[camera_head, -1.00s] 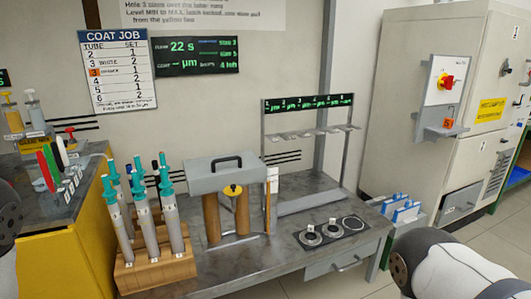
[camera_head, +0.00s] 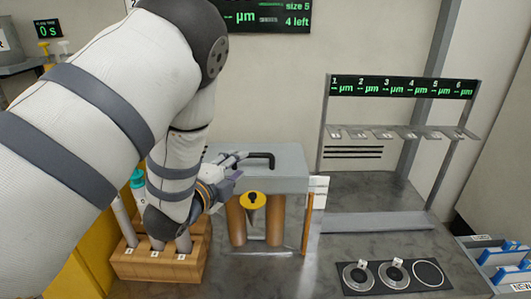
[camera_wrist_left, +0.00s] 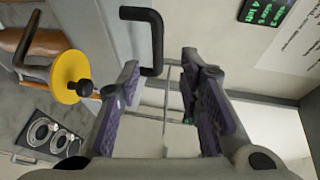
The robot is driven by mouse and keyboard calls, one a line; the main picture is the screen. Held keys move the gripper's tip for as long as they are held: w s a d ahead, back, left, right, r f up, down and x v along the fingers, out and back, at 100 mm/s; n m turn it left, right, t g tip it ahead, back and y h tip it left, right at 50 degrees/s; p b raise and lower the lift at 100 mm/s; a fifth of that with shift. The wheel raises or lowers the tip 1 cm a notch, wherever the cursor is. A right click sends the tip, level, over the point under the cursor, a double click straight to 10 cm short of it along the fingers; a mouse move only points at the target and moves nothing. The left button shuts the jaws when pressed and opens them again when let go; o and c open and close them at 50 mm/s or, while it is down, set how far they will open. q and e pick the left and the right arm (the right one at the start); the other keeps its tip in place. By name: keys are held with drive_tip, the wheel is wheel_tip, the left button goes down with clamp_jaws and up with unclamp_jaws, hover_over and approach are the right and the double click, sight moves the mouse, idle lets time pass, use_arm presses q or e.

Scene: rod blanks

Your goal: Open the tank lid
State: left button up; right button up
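The tank lid (camera_head: 288,163) is a grey slab on the bench with a black bar handle (camera_head: 262,155) on top; it sits flat above brown cylinders. In the left wrist view the black handle (camera_wrist_left: 152,40) shows just beyond the fingertips. My left gripper (camera_head: 240,165) is beside the left end of the handle, over the lid. In the left wrist view its purple-padded fingers (camera_wrist_left: 165,75) stand apart with nothing between them. My right gripper is not in view.
A wooden rack (camera_head: 160,265) with syringe-like tubes stands at left, partly behind my arm. A metal gauge stand (camera_head: 400,135) is at right. Discs (camera_head: 393,273) lie on the bench front.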

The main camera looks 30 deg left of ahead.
sight(250, 156)
use_arm(q)
drive_tip(key=x, duration=0.9)
drive_tip(key=shift+f+b, duration=0.15)
drive_tip(key=shift+b, duration=0.25)
clamp_jaws()
